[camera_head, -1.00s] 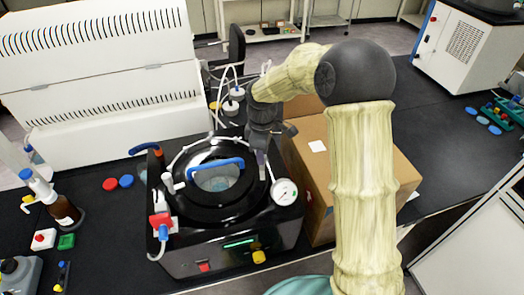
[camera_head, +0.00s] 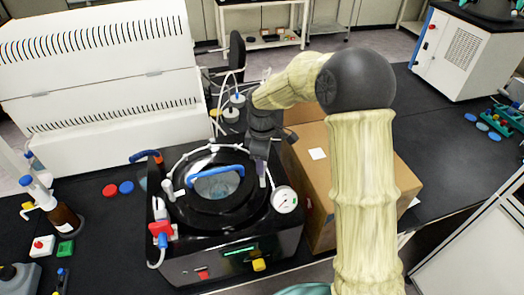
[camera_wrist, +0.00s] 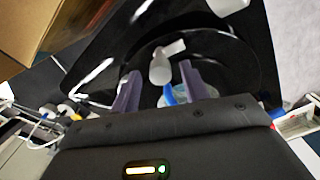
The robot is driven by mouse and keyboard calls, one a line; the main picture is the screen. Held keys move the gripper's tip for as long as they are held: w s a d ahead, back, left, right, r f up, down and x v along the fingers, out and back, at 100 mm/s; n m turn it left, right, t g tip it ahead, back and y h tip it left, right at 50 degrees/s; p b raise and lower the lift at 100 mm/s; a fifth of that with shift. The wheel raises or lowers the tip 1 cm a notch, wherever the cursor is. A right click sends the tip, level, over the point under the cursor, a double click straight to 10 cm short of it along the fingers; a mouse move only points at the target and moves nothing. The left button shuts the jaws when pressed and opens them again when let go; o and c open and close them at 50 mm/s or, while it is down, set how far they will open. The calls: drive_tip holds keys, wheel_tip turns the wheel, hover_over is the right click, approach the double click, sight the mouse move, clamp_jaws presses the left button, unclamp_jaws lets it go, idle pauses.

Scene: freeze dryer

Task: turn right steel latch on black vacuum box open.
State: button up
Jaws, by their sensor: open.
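The black vacuum box (camera_head: 276,240) stands on the bench with a round black lid and a blue handle (camera_head: 215,170). The left steel latch (camera_head: 168,189) stands at the lid's left edge. My gripper (camera_head: 262,170) is over the lid's right edge, pointing down, and mostly covers the right latch in the head view. In the wrist view, the right steel latch (camera_wrist: 160,68) shows as a pale post with a short arm, just beyond and between the two fingers. My gripper (camera_wrist: 160,85) is open there, with nothing clamped; I cannot tell whether a finger touches the latch.
A round gauge (camera_head: 285,199) sits on the box's right front corner, close to my gripper. A cardboard box (camera_head: 375,190) stands right of the vacuum box. A red valve (camera_head: 160,230) with tubing is at the left. A brown bottle (camera_head: 65,218) stands farther left.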

wheel_tip(320, 180, up, 17)
drive_tip(key=b, duration=0.3)
drive_tip(key=shift+r, duration=0.2)
drive_tip(key=s+d+f+m+t, duration=0.2)
drive_tip(key=s+d+f+m, duration=1.3)
drive_tip(key=s+f, duration=0.3)
drive_tip(key=shift+s+d+m+t+b, duration=0.15)
drive_tip(key=shift+s+m+t+b, duration=0.15)
drive_tip(key=shift+s+m, duration=0.15)
drive_tip(key=shift+w, duration=0.1)
